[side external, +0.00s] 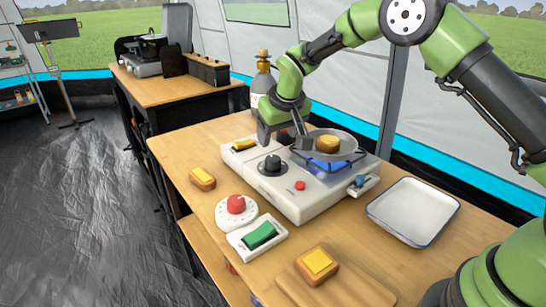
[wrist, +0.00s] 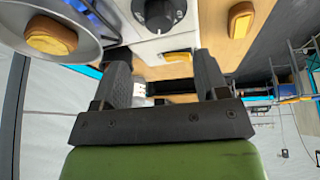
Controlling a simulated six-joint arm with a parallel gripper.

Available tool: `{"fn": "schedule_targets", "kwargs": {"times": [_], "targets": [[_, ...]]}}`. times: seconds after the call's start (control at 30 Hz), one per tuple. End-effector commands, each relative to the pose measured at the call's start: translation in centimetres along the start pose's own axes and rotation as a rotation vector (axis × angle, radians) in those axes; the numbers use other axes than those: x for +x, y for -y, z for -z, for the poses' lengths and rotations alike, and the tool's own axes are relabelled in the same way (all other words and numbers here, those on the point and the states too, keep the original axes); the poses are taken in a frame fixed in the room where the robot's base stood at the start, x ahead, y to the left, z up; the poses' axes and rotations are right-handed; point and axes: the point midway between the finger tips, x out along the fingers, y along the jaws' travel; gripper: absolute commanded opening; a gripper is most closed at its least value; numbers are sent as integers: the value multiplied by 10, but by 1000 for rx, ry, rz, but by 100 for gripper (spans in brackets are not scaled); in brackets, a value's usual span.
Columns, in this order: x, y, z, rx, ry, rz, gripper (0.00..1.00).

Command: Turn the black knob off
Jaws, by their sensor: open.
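The black knob (side external: 270,164) sits on top of the white stove (side external: 318,200), left of the burner. It shows at the top of the wrist view (wrist: 158,12), partly cut by the frame edge. A blue flame (side external: 327,164) burns under the pan (side external: 350,152). My gripper (side external: 282,138) is open and empty, behind and above the knob, close to the pan. In the wrist view, its two dark fingers (wrist: 160,72) are spread apart, with the knob beyond them and not between them.
A toast piece (side external: 327,144) lies in the pan. The stove also has a red button (side external: 300,186) and a blue-handled lever (side external: 360,181). Nearby are a red-knobbed dial (side external: 236,205), a green switch (side external: 260,235), a white tray (side external: 412,210) and a bottle (side external: 262,82).

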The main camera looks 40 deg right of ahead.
Motion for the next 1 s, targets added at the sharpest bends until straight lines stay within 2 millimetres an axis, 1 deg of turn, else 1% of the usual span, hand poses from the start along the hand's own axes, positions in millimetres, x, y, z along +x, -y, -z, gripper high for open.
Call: {"fn": "schedule_targets", "kwargs": {"times": [0.3,0.4,0.5,0.7,0.93,0.97,1.0], "targets": [[56,0,-1,1,3,0,67],[71,0,-2,1,2,1,67],[81,0,0,2,1,1,67],[91,0,-1,2,1,2,67],[92,0,-1,2,0,2,67],[92,0,-1,2,0,2,65],[92,0,-1,2,0,2,56]]}}
